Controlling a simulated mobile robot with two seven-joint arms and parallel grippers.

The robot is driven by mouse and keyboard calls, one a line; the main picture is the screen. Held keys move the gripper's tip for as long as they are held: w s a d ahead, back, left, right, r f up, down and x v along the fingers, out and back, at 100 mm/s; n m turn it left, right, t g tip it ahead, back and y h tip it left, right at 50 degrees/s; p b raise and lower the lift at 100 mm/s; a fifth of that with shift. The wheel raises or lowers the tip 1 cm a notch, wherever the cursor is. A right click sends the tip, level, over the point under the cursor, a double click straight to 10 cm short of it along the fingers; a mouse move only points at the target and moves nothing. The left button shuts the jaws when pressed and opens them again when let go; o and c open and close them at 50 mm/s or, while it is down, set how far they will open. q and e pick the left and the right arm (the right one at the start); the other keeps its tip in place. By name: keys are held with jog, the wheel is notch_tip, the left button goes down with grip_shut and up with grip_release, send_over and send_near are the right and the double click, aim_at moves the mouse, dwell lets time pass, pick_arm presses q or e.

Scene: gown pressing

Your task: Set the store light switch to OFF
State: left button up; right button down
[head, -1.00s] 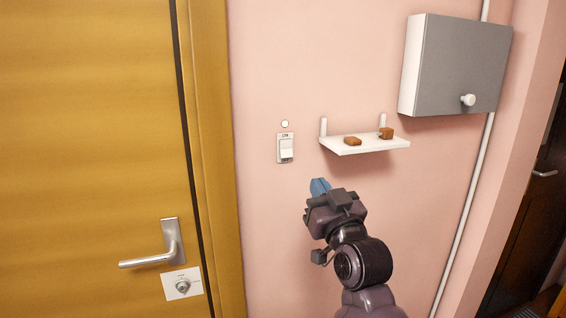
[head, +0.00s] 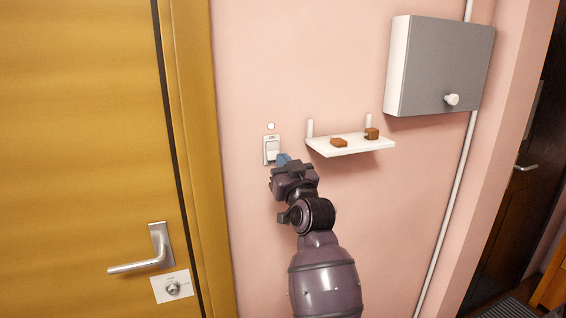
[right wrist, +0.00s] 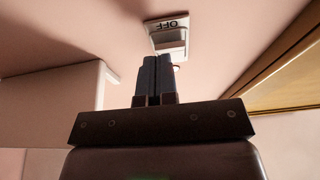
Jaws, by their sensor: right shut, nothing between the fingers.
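The light switch (head: 272,150) is a white plate with a pale rocker on the pink wall. A small label sits at its top, and a round white lamp (head: 271,126) is above it. In the right wrist view the switch (right wrist: 168,38) shows an upside-down OFF label beside the rocker. I cannot tell which way the rocker is tipped. My right gripper (head: 283,159) is shut and empty, its blue fingertips at the switch's lower right edge. In the right wrist view the fingers (right wrist: 154,58) overlap the rocker's near edge; contact cannot be told. My left gripper is not in view.
A white shelf (head: 350,149) with two brown blocks is right of the switch. A grey-fronted cabinet (head: 443,66) hangs at upper right. A wooden door (head: 75,130) with a metal handle (head: 158,248) is at left. The wall left of the switch is clear.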

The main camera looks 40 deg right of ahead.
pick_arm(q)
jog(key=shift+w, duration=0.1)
pick_arm(e)
jog(key=shift+w+f, duration=0.1)
jog(key=shift+w, duration=0.05)
pick_arm(q)
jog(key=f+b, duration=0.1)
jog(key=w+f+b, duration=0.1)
jog(key=b, duration=0.1)
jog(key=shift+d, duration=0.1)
pick_arm(e)
jog(key=shift+w+d+f+t+h, duration=0.25)
jog(key=shift+w+f+t+h, duration=0.35)
jog(key=shift+w+t, duration=0.45)
